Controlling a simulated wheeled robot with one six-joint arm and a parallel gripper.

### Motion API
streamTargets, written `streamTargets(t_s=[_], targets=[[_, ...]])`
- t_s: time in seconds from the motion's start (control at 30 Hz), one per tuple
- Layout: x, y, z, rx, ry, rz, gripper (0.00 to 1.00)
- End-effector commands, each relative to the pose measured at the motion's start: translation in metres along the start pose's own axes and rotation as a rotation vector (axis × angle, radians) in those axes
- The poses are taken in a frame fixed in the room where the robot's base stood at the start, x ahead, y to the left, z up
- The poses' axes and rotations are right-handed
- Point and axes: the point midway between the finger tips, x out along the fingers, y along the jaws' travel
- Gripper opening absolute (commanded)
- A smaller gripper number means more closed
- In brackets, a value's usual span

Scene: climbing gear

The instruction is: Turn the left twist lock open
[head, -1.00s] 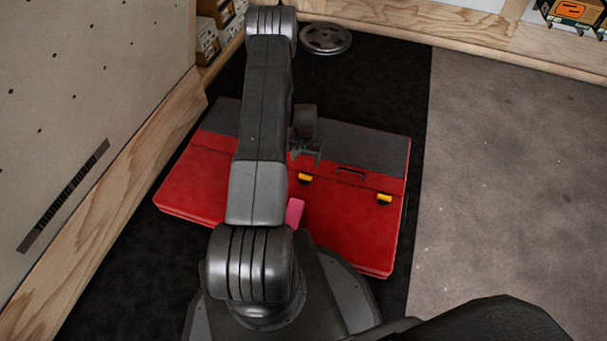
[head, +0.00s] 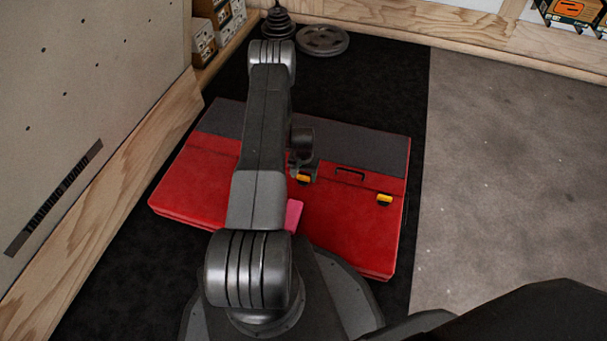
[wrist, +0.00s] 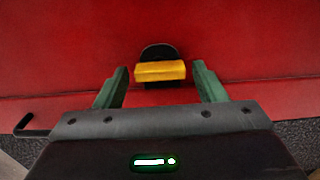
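The left twist lock (head: 303,179) is a small yellow bar on the front of a red case (head: 345,220). In the wrist view the yellow lock (wrist: 160,71) lies crosswise on a round black base. My gripper (head: 302,168) is at the lock and partly covers it in the head view. In the wrist view my gripper (wrist: 162,82) is open, with one green finger on each side of the lock and a gap at both ends. The right twist lock (head: 384,199) is also yellow, farther right on the case.
A black carry handle (head: 350,173) lies between the locks; it also shows at lower left in the wrist view (wrist: 32,130). A pink item (head: 293,215) is beside my arm. Weight plates (head: 322,40) lie behind the case. Grey floor (head: 510,180) at right is clear.

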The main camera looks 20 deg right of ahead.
Motion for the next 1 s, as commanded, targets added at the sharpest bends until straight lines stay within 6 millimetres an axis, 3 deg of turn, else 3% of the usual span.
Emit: streamTargets(t_s=[0.03, 0.17, 0.2, 0.57, 1.0], targets=[[-0.0001, 0.0000, 0.0001, 0.000, 0.000, 0.000, 0.53], [-0.0002, 0.0000, 0.0001, 0.000, 0.000, 0.000, 0.28], [-0.0002, 0.0000, 0.0001, 0.000, 0.000, 0.000, 0.26], [0.0010, 0.0001, -0.0001, -0.063, -0.001, 0.000, 0.26], [0.0024, 0.0001, -0.0001, -0.412, -0.002, -0.001, 0.26]])
